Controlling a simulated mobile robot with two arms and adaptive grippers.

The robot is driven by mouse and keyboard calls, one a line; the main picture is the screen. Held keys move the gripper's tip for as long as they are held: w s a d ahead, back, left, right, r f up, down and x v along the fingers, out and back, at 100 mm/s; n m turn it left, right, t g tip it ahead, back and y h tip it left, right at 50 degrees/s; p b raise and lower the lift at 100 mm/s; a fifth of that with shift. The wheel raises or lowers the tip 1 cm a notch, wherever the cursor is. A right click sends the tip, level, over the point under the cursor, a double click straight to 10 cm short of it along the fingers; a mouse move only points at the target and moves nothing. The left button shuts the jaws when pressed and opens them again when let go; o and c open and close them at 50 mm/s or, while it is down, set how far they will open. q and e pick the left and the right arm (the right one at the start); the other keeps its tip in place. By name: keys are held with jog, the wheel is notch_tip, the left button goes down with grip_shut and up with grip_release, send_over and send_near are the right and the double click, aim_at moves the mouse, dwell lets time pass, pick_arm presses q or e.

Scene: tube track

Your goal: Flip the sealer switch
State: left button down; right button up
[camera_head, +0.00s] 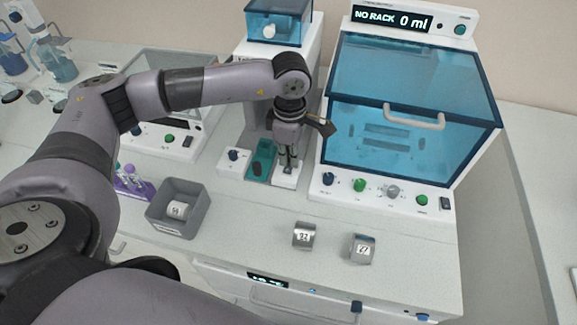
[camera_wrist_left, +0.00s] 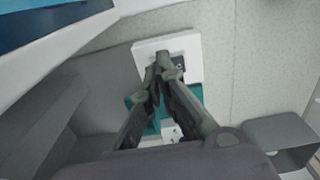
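The sealer is the white machine with a blue clear top (camera_head: 278,24) at the back middle in the head view. Its low front base has a knob on the left, a teal pad (camera_head: 262,157) in the middle and a white switch block (camera_head: 284,182) on the right. My left gripper (camera_head: 288,168) points down over this block, its tips at or just above it. In the left wrist view the fingertips (camera_wrist_left: 165,72) come together over the white block (camera_wrist_left: 192,46), beside a small dark switch face (camera_wrist_left: 180,63). The tips partly hide the switch; contact is unclear. My right gripper is out of view.
A large blue-lidded machine (camera_head: 410,110) reading "NO RACK 0 ml" stands close right of the gripper. A grey bin (camera_head: 178,207) holds a labelled cylinder.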

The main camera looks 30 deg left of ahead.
aim_at(289, 164)
pick_arm(q)
jog(key=shift+r+p, duration=1.65)
jog(key=shift+r, duration=1.8)
jog(key=shift+s+f, duration=0.1)
jog(key=shift+s, duration=0.05)
